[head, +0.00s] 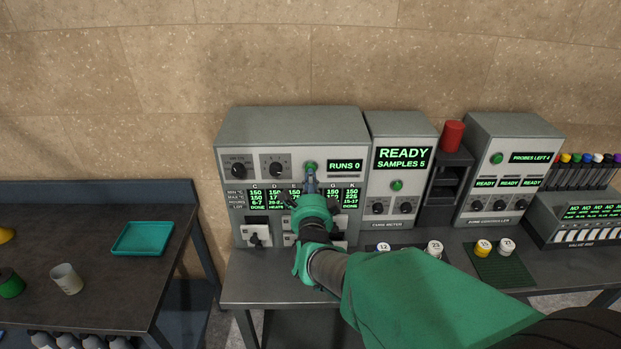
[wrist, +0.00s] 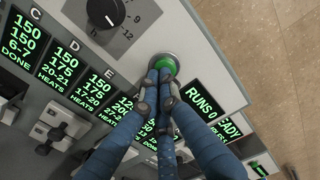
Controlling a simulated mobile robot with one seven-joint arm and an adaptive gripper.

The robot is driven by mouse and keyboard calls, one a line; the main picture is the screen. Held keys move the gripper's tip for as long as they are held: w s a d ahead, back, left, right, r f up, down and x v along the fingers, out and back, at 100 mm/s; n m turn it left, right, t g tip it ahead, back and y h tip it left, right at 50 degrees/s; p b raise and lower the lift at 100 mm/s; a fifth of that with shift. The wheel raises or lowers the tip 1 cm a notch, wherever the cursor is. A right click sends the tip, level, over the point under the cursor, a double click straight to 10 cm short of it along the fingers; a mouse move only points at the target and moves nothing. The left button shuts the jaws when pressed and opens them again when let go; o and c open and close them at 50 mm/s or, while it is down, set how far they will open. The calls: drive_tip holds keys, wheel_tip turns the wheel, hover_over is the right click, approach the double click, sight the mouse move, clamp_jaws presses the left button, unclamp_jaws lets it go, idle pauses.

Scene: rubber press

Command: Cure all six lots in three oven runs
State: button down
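The grey oven panel (head: 240,130) stands on the bench in the head view. Its display (head: 345,166) reads RUNS 0. My gripper (head: 310,178) is at the green button (head: 311,164) below the top edge of the panel. In the wrist view my fingertips (wrist: 160,78) are close together at the green button (wrist: 164,66), and I cannot tell if they press it. Nothing shows between the fingers. The lot displays (wrist: 62,72) show DONE at the left column and HEATS on several others. Two dials (head: 238,168) are left of the button. My arm hides part of the lower panel.
A cure meter (head: 400,140) reads READY, SAMPLES 5. White-capped pots (head: 434,248) and a yellow-capped pot (head: 483,247) stand at the bench front. A teal tray (head: 143,238) lies on the left table.

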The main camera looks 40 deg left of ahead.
drive_tip(key=v, duration=1.2)
drive_tip(key=shift+s+d, duration=0.25)
idle(0.4)
drive_tip(key=w+d+r+n+g+h, duration=0.1)
drive_tip(key=w+d+r, duration=0.2)
drive_tip(key=w+d, duration=0.25)
drive_tip(key=w+d+r+n+h, duration=0.2)
drive_tip(key=w+d+r, duration=0.15)
drive_tip(key=d, duration=0.35)
drive_tip(key=w+d+r+n+g+h, duration=0.1)
drive_tip(key=d+h, duration=0.1)
drive_tip(key=d, duration=0.7)
drive_tip(key=w+d+r+n+g+h, duration=0.1)
drive_tip(key=w+d+n, duration=0.1)
drive_tip(key=d, duration=0.8)
drive_tip(key=s+d+n+g+h, duration=0.15)
drive_tip(key=s+d, duration=0.25)
drive_tip(key=d, duration=0.5)
drive_tip(key=s+d+h, duration=0.2)
drive_tip(key=s+d, duration=0.1)
drive_tip(key=d, duration=0.7)
drive_tip(key=s+d+f+n+g+h, duration=0.1)
drive_tip(key=s+d+g+h, duration=0.1)
drive_tip(key=s+d, duration=1.1)
drive_tip(key=shift+s+d+f+g+h, duration=0.15)
drive_tip(key=shift+s+f+g+h, duration=0.25)
drive_tip(key=shift+s+h, duration=0.2)
